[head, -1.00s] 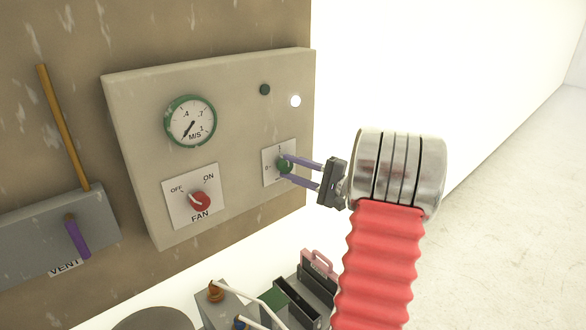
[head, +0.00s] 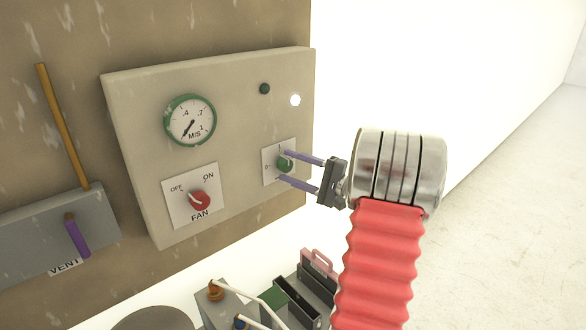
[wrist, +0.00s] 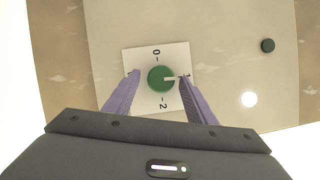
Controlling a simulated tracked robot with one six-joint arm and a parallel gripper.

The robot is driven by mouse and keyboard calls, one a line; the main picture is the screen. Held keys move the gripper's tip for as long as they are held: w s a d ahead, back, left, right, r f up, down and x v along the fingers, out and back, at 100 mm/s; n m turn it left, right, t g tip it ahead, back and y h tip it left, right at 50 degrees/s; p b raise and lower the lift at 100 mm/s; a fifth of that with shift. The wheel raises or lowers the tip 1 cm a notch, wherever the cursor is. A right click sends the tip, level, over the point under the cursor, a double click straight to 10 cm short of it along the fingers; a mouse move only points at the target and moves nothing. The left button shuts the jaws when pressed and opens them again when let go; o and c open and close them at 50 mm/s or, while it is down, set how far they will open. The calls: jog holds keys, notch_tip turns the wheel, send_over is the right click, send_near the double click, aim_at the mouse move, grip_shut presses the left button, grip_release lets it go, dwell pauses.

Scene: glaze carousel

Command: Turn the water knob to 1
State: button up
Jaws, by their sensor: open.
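The green water knob (head: 285,164) sits on a white plate (head: 270,172) at the right of the control panel. In the wrist view the knob (wrist: 160,79) lies between the fingertips. Its white pointer points right, to the mark between 0 and 2; the right finger partly covers the label there. In the head view a 1 shows at the top of the plate and a 0 at its left. My gripper (head: 282,166) is open, its purple fingers on either side of the knob and spread apart from it.
The panel (head: 240,120) also carries a round gauge (head: 190,120), a red fan knob (head: 200,201), a dark button (head: 265,89) and a lit white lamp (head: 295,100). A vent lever (head: 77,237) is at the left. Several containers stand below the panel.

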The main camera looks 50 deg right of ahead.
jog(key=v, duration=1.3)
jog(key=shift+s+d, duration=0.15)
jog(key=shift+s, duration=0.2)
jog(key=shift+r, duration=0.1)
jog(key=a+r+m+h, duration=0.3)
jog(key=a+r+m, duration=0.2)
jog(key=a+r, duration=0.1)
jog(key=shift+s+a+f+m+g+h, duration=0.1)
jog(key=shift+f+m+h, duration=0.6)
jog(key=shift+m, duration=1.35)
jog(key=shift+s+f+m+g+h, duration=0.1)
jog(key=shift+f+m+h, duration=0.55)
jog(key=shift+m, duration=1.35)
jog(key=shift+s+a+f+m+g+h, duration=0.1)
jog(key=shift+f+m+h, duration=0.55)
jog(key=shift+m, duration=1.4)
jog(key=shift+w, duration=0.15)
jog(key=w, duration=0.4)
jog(key=w+d, duration=0.1)
jog(key=w, duration=0.8)
jog(key=shift+w+d, duration=0.2)
jog(key=shift+d, duration=0.1)
